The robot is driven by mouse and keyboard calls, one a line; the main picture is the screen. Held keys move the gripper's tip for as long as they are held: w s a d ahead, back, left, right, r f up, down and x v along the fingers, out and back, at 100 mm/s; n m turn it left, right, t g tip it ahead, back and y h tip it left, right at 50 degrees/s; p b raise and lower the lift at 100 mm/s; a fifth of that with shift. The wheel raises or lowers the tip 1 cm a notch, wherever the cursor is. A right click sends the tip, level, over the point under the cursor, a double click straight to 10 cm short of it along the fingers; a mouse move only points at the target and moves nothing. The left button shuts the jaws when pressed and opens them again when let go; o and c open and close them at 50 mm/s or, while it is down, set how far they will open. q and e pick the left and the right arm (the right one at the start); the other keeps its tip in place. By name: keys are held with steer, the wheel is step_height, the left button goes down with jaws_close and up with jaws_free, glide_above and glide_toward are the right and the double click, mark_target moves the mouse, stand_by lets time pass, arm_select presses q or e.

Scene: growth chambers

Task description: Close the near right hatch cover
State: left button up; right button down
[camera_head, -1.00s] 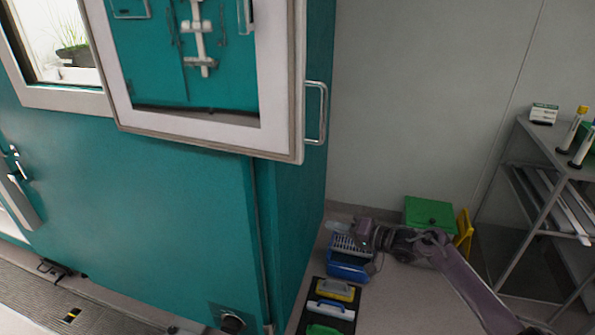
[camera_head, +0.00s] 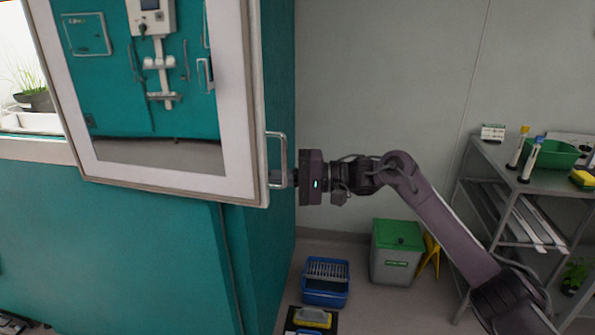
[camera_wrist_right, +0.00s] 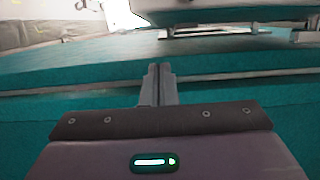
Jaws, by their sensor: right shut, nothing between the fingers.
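The near right hatch cover (camera_head: 240,120) is a framed pane with a pale border and a reflective face, standing out from the teal chamber (camera_head: 130,240). Its D-shaped metal handle (camera_head: 284,150) is on its right edge. My right gripper (camera_head: 279,179) comes from the right, at the lower part of the handle. In the right wrist view the finger tips (camera_wrist_right: 158,72) are together with nothing between them, in front of teal panels. A pale edge with a metal bar (camera_wrist_right: 220,30) shows above them. Contact with the handle is not clear. My left gripper is out of view.
A second window (camera_head: 35,110) with a plant behind it is at the far left. A blue crate (camera_head: 326,282), a green-lidded bin (camera_head: 397,255) and a dark tray (camera_head: 300,325) are on the floor. A grey shelf (camera_head: 500,170) stands at the right. The wall behind is bare.

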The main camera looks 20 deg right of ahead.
mark_target(263, 188)
steer(key=s+a+p, duration=0.1)
steer(key=s+a, duration=0.1)
steer(key=s, duration=0.1)
steer(key=shift+a, duration=0.4)
